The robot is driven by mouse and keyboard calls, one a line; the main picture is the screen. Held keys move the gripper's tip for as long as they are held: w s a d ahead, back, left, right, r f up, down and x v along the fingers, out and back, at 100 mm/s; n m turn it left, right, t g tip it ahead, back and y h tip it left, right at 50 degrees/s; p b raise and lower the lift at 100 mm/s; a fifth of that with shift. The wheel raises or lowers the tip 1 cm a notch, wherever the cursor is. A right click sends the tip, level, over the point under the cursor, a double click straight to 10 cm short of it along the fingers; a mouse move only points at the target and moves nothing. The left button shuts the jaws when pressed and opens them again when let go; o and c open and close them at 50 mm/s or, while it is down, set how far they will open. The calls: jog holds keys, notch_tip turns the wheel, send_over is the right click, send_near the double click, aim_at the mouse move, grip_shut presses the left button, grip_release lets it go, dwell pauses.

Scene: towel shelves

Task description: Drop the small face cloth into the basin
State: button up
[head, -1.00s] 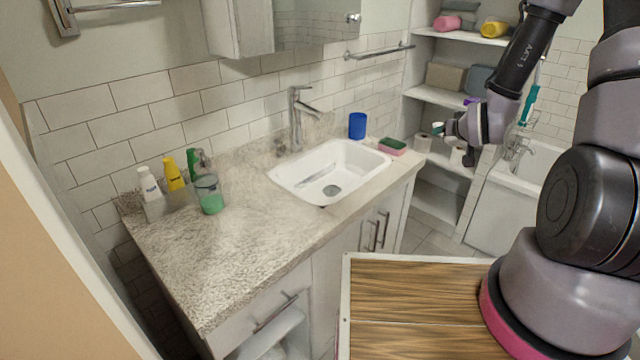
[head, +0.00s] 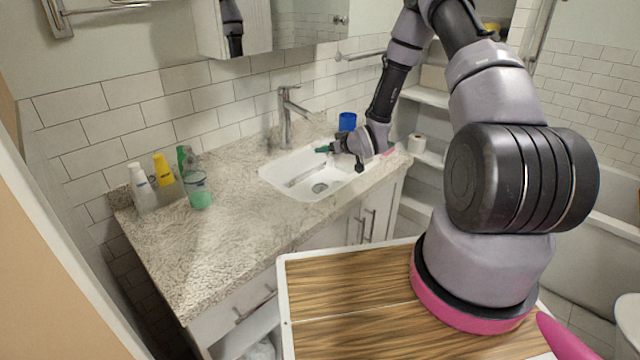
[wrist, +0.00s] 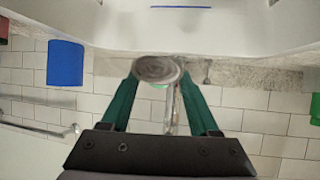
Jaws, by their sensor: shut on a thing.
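The face cloth (wrist: 157,68) shows in the wrist view as a small round grey-brown roll end between the two green fingertips. My gripper (wrist: 160,78) is shut on it. In the head view my gripper (head: 323,150) is held over the white basin (head: 275,177), towards its back right part, with a green fingertip showing. The cloth cannot be made out there. The basin's inner floor and drain (head: 320,187) are visible and look empty of cloth. The basin's white wall fills the top of the wrist view.
The faucet (head: 286,115) rises behind the basin. A blue cup (head: 347,121) stands at its back right and also shows in the wrist view (wrist: 65,63). The front counter is clear.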

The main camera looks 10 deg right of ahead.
jog(key=shift+f, duration=2.25)
jog(key=shift+d, duration=0.1)
jog(key=o, duration=1.4)
jog(key=v, duration=1.1)
jog(key=shift+f, duration=0.1)
